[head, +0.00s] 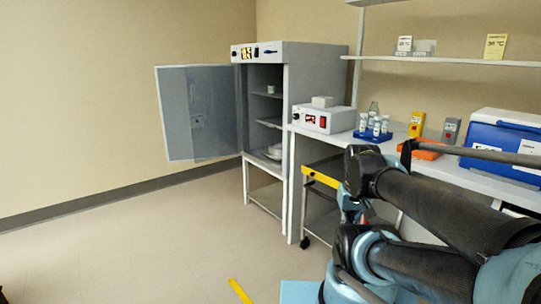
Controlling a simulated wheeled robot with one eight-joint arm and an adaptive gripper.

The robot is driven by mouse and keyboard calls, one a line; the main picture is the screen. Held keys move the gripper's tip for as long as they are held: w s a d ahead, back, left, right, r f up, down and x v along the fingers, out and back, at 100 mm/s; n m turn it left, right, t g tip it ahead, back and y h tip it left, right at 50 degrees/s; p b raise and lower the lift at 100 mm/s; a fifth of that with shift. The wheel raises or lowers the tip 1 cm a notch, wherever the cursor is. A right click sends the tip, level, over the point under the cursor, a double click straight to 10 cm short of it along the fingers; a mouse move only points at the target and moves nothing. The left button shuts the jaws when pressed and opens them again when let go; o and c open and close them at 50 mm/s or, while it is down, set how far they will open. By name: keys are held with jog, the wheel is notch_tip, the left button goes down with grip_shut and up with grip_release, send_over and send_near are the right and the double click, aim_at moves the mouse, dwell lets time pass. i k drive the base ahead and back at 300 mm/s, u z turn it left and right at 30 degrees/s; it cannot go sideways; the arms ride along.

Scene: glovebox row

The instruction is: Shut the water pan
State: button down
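A grey incubator cabinet (318,80) stands at the back centre with its door (200,112) swung wide open to the left. Low inside it, a pale, low object (274,152) sits near the cabinet floor. It may be the water pan, but it is too small to tell its shape or whether it is open. My arm fills the lower right, far from the cabinet. I cannot make out my gripper's fingers.
A bench along the right wall holds a control box (325,119), a blue vial rack (373,135), an orange tray (426,149) and a blue-white cooler (503,145). A yellow-edged cart (322,177) stands beneath. Floor left of the cabinet is clear.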

aim_at(275, 151)
jog(key=z, duration=0.2)
jog(key=k, duration=0.2)
jog(key=u, duration=0.85)
jog(key=i, duration=2.25)
jog(key=z, duration=0.5)
